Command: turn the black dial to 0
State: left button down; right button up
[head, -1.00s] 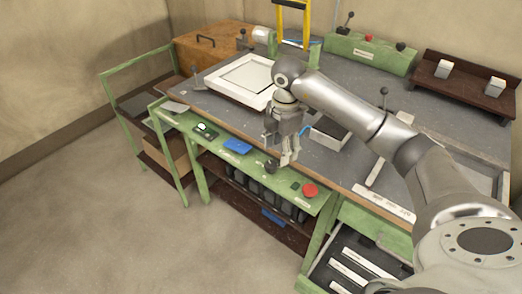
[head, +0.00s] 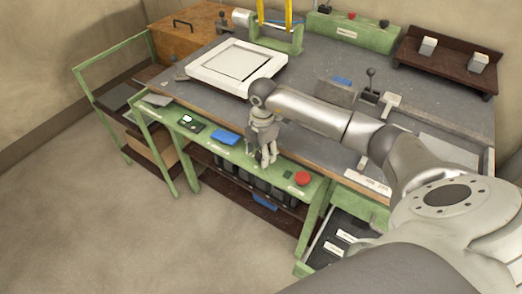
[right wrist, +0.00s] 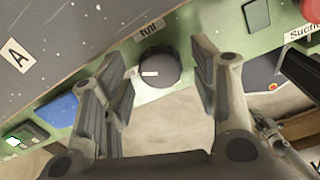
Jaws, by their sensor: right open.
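The black dial (right wrist: 158,68) sits on the green front panel in the right wrist view. It is round, with a white mark on its face lying roughly level in the picture. A label reading "full" (right wrist: 149,29) is above it. My right gripper (right wrist: 165,80) is open, with its fingers to the left and right of the dial; I cannot tell whether either finger touches it. In the head view my right gripper (head: 264,160) points down at the panel and largely hides the dial. My left gripper is in neither view.
Open floor lies in front.

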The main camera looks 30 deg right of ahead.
jog(key=shift+f, duration=0.25)
jog(key=c, duration=1)
jog(key=shift+c, duration=0.2)
jog(key=shift+n, duration=0.3)
jog(key=n+b, duration=0.2)
jog(key=n, duration=0.3)
jog(key=shift+b, duration=0.3)
jog(key=n+b, duration=0.2)
jog(key=n, duration=0.3)
jog(key=shift+d, duration=0.1)
